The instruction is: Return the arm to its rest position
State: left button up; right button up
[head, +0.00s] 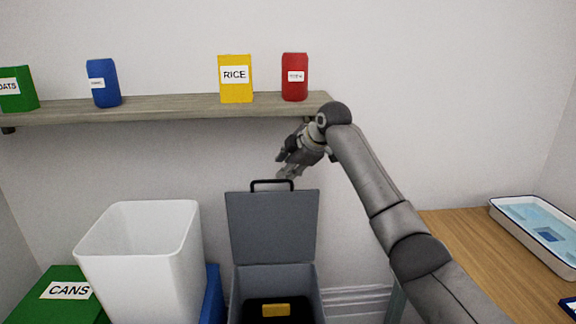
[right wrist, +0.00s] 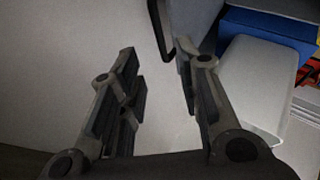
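My right arm (head: 372,180) reaches up from the lower right in the head view, bent at its top near the right end of the shelf. My right gripper (head: 286,165) hangs below the shelf, just above the handle (head: 271,182) of the raised grey lid (head: 272,222). In the right wrist view its fingers (right wrist: 157,55) are spread with nothing between them. My left arm and left gripper are not in view.
A wooden shelf (head: 170,108) holds several containers, including yellow rice (head: 236,90) and a red canister (head: 295,85). Below stand the grey bin (head: 318,290), a white bin (head: 140,250) and a green cans box (head: 50,307). A wooden table (head: 462,240) bears a tray (head: 497,211) at right.

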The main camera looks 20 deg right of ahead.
jog(key=shift+s, duration=0.1)
dwell(0.4)
